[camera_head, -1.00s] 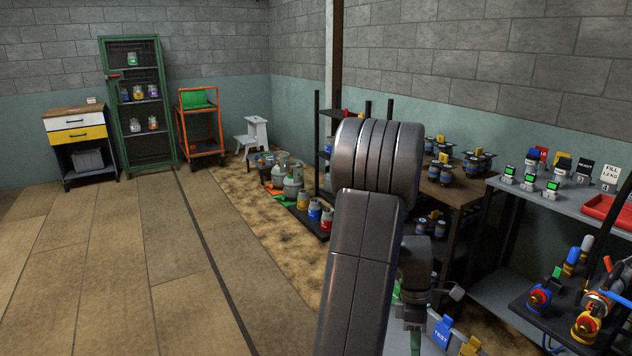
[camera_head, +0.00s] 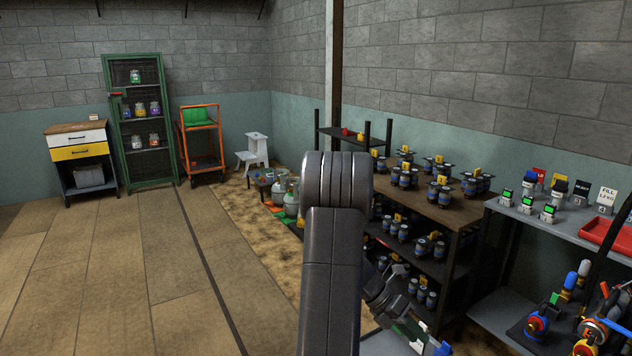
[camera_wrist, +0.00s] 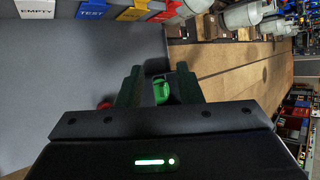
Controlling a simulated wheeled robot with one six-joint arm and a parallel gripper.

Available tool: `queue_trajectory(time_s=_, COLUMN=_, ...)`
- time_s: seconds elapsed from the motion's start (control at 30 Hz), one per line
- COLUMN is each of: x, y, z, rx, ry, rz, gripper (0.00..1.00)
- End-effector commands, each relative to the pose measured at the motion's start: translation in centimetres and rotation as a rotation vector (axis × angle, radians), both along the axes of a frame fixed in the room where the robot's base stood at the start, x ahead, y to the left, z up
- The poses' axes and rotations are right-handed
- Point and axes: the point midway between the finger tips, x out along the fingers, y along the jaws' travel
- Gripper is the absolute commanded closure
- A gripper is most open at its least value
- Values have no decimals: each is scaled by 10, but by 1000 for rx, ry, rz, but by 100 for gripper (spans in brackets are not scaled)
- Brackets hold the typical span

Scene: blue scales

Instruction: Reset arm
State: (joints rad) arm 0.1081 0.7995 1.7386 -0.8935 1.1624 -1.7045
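In the wrist view my gripper (camera_wrist: 158,75) has its two dark fingers apart, with a clear gap between them. The fingertips are not clear there.
A grey shelf (camera_head: 560,232) with small scales and a red tray (camera_head: 606,233) stands at right. A brown rack (camera_head: 445,212) holds several dark canisters. An orange cart (camera_head: 201,140), green cabinet (camera_head: 150,172) and drawer unit (camera_head: 80,150) stand at the back. The left floor is clear.

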Motion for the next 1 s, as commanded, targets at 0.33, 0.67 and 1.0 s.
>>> queue_trajectory(time_s=0.33, x=24, y=14, z=9, rx=-118, ry=43, rz=229, gripper=68)
queue_trajectory(time_s=0.67, x=35, y=21, z=10, rx=-172, ry=49, rz=327, gripper=68)
queue_trajectory(time_s=1.0, x=36, y=22, z=10, rx=-174, ry=50, rz=332, gripper=68)
